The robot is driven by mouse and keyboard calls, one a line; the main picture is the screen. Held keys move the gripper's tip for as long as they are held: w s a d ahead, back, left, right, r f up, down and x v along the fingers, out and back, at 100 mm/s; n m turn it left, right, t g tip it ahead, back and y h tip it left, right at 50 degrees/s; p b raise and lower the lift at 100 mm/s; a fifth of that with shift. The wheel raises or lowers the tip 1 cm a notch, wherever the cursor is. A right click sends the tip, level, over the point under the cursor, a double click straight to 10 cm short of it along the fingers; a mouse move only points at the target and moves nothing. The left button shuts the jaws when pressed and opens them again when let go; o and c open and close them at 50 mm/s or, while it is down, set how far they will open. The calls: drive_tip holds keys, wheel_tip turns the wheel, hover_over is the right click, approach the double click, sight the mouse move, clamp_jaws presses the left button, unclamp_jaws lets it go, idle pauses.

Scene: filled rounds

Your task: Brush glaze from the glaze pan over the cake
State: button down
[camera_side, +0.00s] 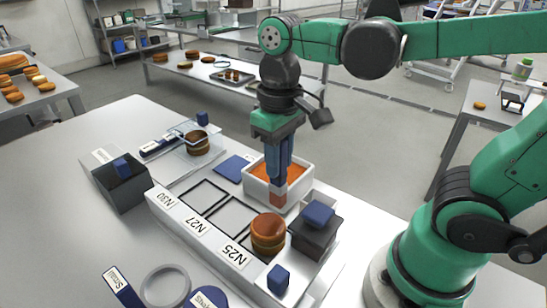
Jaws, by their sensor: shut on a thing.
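My gripper (278,150) points down over the glaze pan (251,185), a white square pan with orange glaze (294,171) in it. It is shut on a brush (277,191), whose lower end is reddish and hangs at the pan's near side. I cannot tell whether the brush tip touches the glaze or the pan wall. A round brown layered cake (268,232) stands just in front of the pan, near the N25 label. Another brown cake (197,142) sits inside a clear box at the back left.
A dark box with a blue knob (317,216) stands right of the front cake. A grey box (122,185) stands at the left. Empty framed slots (203,196) lie left of the cake.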

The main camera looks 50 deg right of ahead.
drive_tip(key=shift+r, duration=2.7)
